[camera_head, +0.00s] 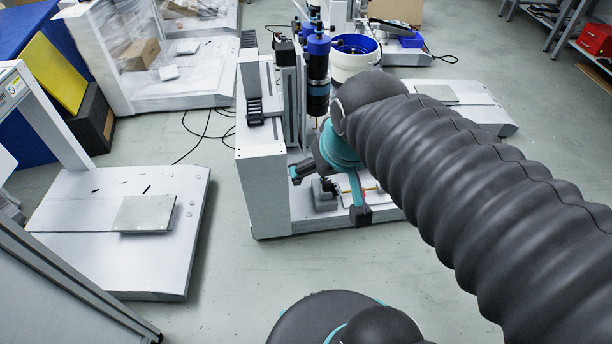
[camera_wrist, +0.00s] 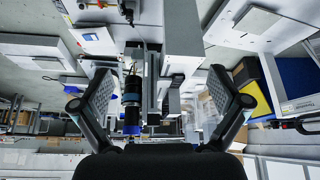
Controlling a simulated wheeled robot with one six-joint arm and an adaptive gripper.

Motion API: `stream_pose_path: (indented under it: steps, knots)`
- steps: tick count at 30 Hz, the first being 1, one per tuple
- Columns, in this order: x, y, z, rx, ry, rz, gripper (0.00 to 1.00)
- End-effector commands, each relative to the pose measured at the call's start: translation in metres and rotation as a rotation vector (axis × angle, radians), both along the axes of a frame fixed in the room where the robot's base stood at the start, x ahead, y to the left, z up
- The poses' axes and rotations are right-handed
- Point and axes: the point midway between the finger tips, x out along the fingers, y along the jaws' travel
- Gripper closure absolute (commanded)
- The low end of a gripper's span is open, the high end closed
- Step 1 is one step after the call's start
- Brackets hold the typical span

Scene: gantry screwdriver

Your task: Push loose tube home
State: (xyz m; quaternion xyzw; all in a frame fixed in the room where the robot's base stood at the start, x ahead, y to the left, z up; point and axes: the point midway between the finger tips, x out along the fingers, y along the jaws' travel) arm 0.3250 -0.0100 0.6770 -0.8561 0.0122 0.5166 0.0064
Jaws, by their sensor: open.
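The gantry screwdriver station (camera_head: 262,190) stands in the middle of the head view, with an upright black and blue cylinder (camera_head: 318,75) on its column. In the wrist view the same cylinder (camera_wrist: 132,103) shows upside down, left of the middle between my fingers. I cannot make out for certain which part is the loose tube. My gripper (camera_head: 328,190) is low in front of the station, above its base plate, with its fingers spread. In the wrist view my gripper (camera_wrist: 161,76) is open, with nothing held between the fingers. My arm hides the station's right side.
A white and blue round bowl (camera_head: 354,58) stands behind the station. A low white platform with a grey plate (camera_head: 145,214) is on the left. A yellow panel (camera_head: 54,73) leans at the far left. Black cables (camera_head: 205,132) lie on the open floor between them.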

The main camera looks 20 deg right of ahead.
Motion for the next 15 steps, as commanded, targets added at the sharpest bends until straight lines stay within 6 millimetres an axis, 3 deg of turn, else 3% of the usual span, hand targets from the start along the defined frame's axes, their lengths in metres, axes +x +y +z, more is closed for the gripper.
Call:
stream_pose_path:
  steps: [8, 15]
  knots:
    - [0.090, -0.023, -0.030, -0.001, 0.030, -0.068, 0.00]
    - [0.166, -0.050, -0.078, -0.001, 0.049, -0.124, 0.00]
